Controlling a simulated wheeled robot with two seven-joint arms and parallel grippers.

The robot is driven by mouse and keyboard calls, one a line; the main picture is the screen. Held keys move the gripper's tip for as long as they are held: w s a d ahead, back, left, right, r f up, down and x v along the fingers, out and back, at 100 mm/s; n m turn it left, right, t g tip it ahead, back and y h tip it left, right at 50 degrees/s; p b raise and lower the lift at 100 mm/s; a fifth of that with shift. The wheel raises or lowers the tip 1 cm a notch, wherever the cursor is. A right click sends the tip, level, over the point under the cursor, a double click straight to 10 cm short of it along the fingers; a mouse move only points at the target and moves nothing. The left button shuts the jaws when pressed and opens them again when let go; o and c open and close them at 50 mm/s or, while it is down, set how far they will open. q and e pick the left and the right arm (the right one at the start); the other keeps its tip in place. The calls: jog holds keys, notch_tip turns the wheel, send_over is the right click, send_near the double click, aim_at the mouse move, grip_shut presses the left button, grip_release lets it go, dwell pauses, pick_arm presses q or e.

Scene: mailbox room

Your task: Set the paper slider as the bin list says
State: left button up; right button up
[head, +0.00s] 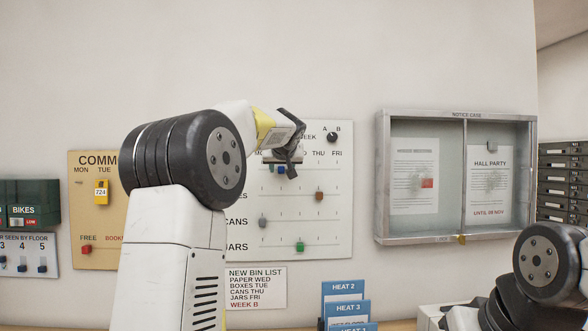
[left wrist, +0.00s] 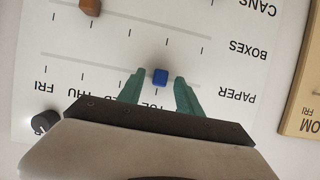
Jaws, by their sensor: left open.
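The paper slider is a small blue block (head: 281,170) on the top row of the white week board (head: 345,225). In the left wrist view, which shows the board upside down, the blue slider (left wrist: 160,77) lines up with the TUE mark. My left gripper (left wrist: 160,90) is open, with one green finger on each side of the slider and small gaps between. In the head view the left gripper (head: 287,160) partly covers the top row and day names. The bin list (head: 256,288) below reads PAPER WED, BOXES TUES, CANS THU, JARS FRI, WEEK B.
Lower rows carry a brown slider (head: 319,196) at THU, a grey one (head: 262,222) at MON and a green one (head: 300,247) at WED. A black A/B knob (head: 332,137) sits top right. A notice case (head: 455,240) hangs to the right; blue HEAT leaflets (head: 345,310) stand below.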

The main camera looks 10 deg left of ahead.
pick_arm(q)
jog(key=shift+w+f, duration=0.1)
jog(key=shift+w, duration=0.1)
jog(key=shift+c, duration=0.2)
grip_shut()
jog(key=shift+d, duration=0.1)
dwell(1.1)
